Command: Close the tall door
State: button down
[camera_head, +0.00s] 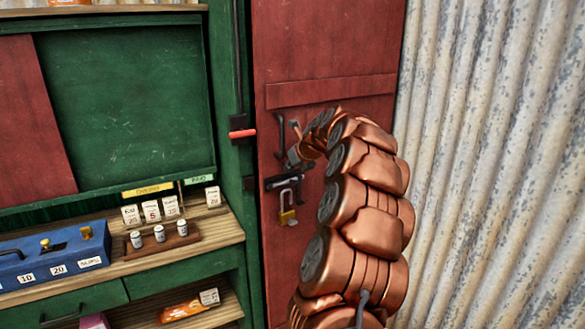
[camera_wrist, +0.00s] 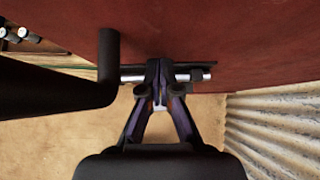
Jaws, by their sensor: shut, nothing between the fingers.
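The tall door (camera_head: 330,50) is dark red with a cross board, right of a green post. Whether it is flush or slightly ajar cannot be told. Its surface fills the top of the wrist view (camera_wrist: 240,30). A black handle (camera_head: 279,132) stands on its left side and shows large in the wrist view (camera_wrist: 108,60). Below it is a bolt (camera_head: 284,182) with a metal rod (camera_wrist: 200,76). A brass padlock (camera_head: 287,214) hangs underneath. My gripper (camera_wrist: 158,72) is shut and empty, close to the door, right of the handle; contact cannot be told. My copper arm hides part of the door.
The green post (camera_head: 226,70) carries a red-tipped lever (camera_head: 242,133). To the left, a wooden counter (camera_head: 215,228) holds a blue box (camera_head: 50,262), price cards and small weights. A corrugated metal wall (camera_head: 490,120) stands close on the right.

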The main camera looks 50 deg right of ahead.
dwell(0.4)
jog(key=w+p, duration=0.1)
jog(key=w, duration=0.1)
jog(key=w+d+p, duration=0.1)
jog(key=w+p, duration=0.1)
jog(key=w, duration=0.1)
jog(key=shift+w+d+r, duration=0.15)
jog(key=shift+w+r, duration=0.05)
jog(key=shift+w+r+p, duration=0.1)
jog(key=shift+r+p, duration=0.25)
jog(key=shift+w+r, duration=0.1)
jog(key=shift+r, duration=0.15)
jog(key=b, duration=0.1)
send_near(280, 160)
jog(key=shift+s+d+f, duration=0.1)
jog(key=shift+s+f, duration=0.7)
jog(key=shift+s, duration=0.1)
